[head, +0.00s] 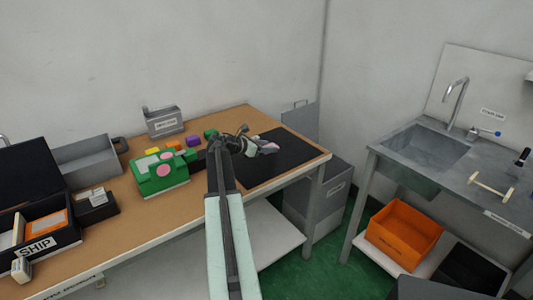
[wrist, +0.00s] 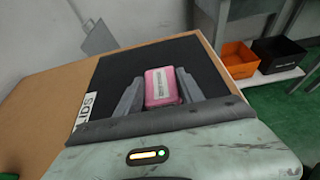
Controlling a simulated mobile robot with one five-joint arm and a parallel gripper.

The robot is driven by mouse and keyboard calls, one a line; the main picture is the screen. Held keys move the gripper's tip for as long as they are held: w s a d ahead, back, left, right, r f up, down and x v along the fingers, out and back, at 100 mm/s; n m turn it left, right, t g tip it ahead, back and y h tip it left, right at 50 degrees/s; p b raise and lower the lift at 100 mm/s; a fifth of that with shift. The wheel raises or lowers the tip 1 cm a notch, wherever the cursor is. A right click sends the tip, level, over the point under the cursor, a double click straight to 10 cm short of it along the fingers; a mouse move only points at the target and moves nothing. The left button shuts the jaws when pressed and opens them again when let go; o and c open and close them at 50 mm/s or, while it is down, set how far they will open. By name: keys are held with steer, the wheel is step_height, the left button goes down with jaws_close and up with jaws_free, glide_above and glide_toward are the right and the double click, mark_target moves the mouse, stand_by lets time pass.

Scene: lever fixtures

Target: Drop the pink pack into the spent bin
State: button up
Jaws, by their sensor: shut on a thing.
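The pink pack (wrist: 160,87), with a white label, sits between the two grey fingers of my gripper (wrist: 159,80) in the wrist view. The gripper is shut on it. A grey bin (head: 338,180) with a raised lid stands on the floor past the bench's right end. Its label is too small to read, so I cannot tell whether it is the spent bin.
A green box with pink discs (head: 160,175) and small coloured blocks lie left of my arm. A grey labelled holder (head: 163,121) stands behind. An orange bin (head: 403,232) and a black bin (head: 470,270) sit under the sink (head: 425,146) at right. Green floor lies between.

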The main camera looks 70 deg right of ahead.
steer(key=w+d, duration=0.2)
steer(key=d, duration=0.1)
steer(key=shift+d+f, duration=0.15)
steer(key=shift+f, duration=0.05)
step_height(320, 180, down, 4)
steer(key=b, duration=0.4)
steer(key=shift+s, duration=0.1)
steer(key=shift+r, duration=0.3)
steer(key=shift+f, duration=0.1)
steer(key=o, duration=0.9)
steer(key=shift+f, duration=0.15)
steer(key=o, duration=0.5)
steer(key=shift+c, duration=0.2)
